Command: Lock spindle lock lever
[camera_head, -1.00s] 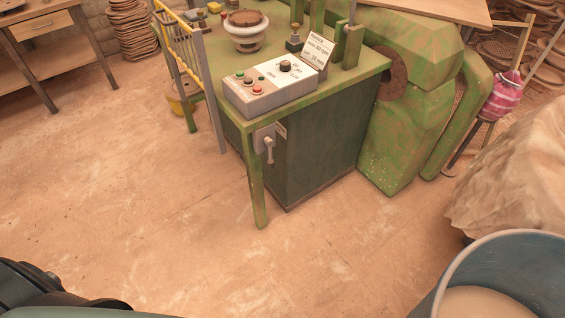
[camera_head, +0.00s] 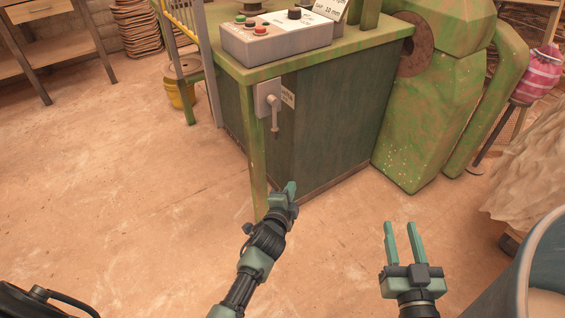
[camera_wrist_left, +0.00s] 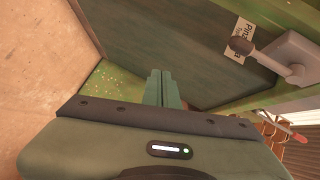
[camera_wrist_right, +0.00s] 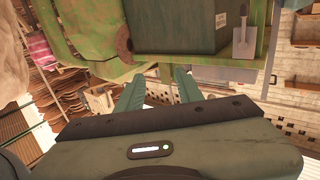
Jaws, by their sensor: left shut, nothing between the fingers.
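The spindle lock lever (camera_head: 274,115) is a light grey handle on a grey plate, on the front of the green press table near its left leg. It hangs down, beside a small white label. The left wrist view shows the lever (camera_wrist_left: 274,57) at the upper right, with its dark knob end over the label. My left gripper (camera_head: 291,188) is shut and empty, below and slightly right of the lever, apart from it. Its closed fingers also show in the left wrist view (camera_wrist_left: 162,88). My right gripper (camera_head: 402,226) is open and empty, further right over the floor.
A control box (camera_head: 275,38) with buttons and a knob sits on the table above the lever. A green machine housing (camera_head: 425,110) stands to the right. A large blue-grey bin (camera_head: 540,260) is at the lower right. The floor in front is clear.

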